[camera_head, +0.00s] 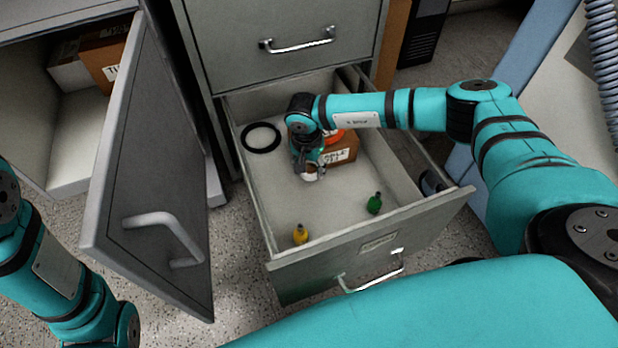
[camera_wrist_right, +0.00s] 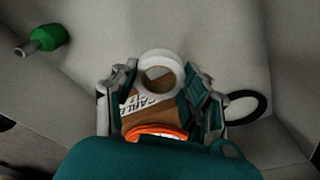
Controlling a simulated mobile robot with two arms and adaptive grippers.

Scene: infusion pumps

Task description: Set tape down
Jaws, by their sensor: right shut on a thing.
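A white roll of tape (camera_wrist_right: 180,76) is held between the fingertips of my right gripper (camera_wrist_right: 160,77) in the wrist view. In the head view, my right gripper (camera_head: 309,171) reaches down into the open drawer (camera_head: 290,198), and a small pale part of the tape (camera_head: 310,177) shows at its fingertips. I cannot tell whether the tape touches the drawer floor. My left gripper is not in view; only part of the left arm shows at the lower left.
Inside the drawer are a cardboard box (camera_head: 343,152) with an orange item (camera_head: 333,136), a black ring (camera_head: 260,138), a yellow item (camera_head: 300,234) and a green item (camera_head: 375,204). The drawer's front middle floor is clear. An open cabinet door (camera_head: 150,190) stands left.

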